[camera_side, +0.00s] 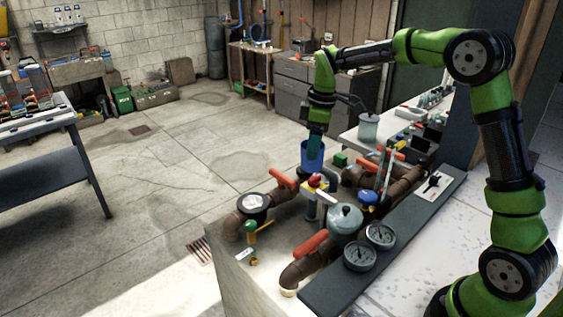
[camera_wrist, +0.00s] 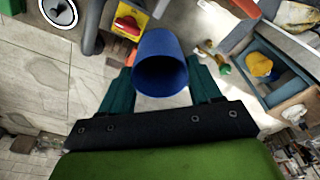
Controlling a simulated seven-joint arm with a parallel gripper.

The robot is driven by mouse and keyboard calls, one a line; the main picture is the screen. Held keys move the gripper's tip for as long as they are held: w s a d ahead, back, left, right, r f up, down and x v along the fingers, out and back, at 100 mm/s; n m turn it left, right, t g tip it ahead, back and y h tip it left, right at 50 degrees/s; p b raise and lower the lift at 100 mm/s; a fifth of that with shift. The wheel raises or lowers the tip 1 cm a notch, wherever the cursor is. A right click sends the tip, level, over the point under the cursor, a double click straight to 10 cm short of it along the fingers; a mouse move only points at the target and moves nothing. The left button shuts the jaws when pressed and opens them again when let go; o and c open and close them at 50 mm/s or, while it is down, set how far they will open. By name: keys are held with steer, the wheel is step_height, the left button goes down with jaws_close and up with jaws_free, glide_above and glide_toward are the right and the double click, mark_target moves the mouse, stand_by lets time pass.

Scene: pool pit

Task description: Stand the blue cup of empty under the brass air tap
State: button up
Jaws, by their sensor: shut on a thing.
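The blue cup (camera_side: 312,157) is held in the air above the far side of the pipe bench in the side view. In the wrist view the blue cup (camera_wrist: 160,48) sits between the two teal fingers, its dark open mouth towards the camera. I see nothing inside it. My gripper (camera_side: 314,146) is shut on the cup. A small brass tap with a green handle (camera_side: 251,233) stands on the bench's near left part, apart from and lower than the cup. It looks like the air tap, but its label is too small to read.
Brown pipes with red levers (camera_side: 284,178), a grey domed vessel (camera_side: 345,221) and gauges (camera_side: 380,236) crowd the bench. A red and yellow fitting (camera_side: 318,183) stands just below the cup. A pale bare strip of bench (camera_side: 233,257) lies around the brass tap.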

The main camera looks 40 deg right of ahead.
steer(key=a+n, duration=0.3)
steer(key=a, duration=0.5)
glide_toward(275, 220)
steer(key=d+f, duration=0.1)
steer(key=f, duration=0.3)
steer(key=d+f, duration=0.1)
steer(key=f, duration=0.3)
steer(key=w+d+f, duration=0.1)
steer(key=f, duration=0.3)
steer(key=shift+d+f, duration=0.1)
steer(key=shift+d, duration=0.2)
steer(key=a, duration=0.4)
steer(key=shift+a+f, duration=0.1)
steer(key=shift+a, duration=0.1)
steer(key=shift+d+f, duration=0.2)
steer(key=shift+f, duration=0.4)
steer(key=o, duration=1.1)
steer(key=shift+f, duration=0.1)
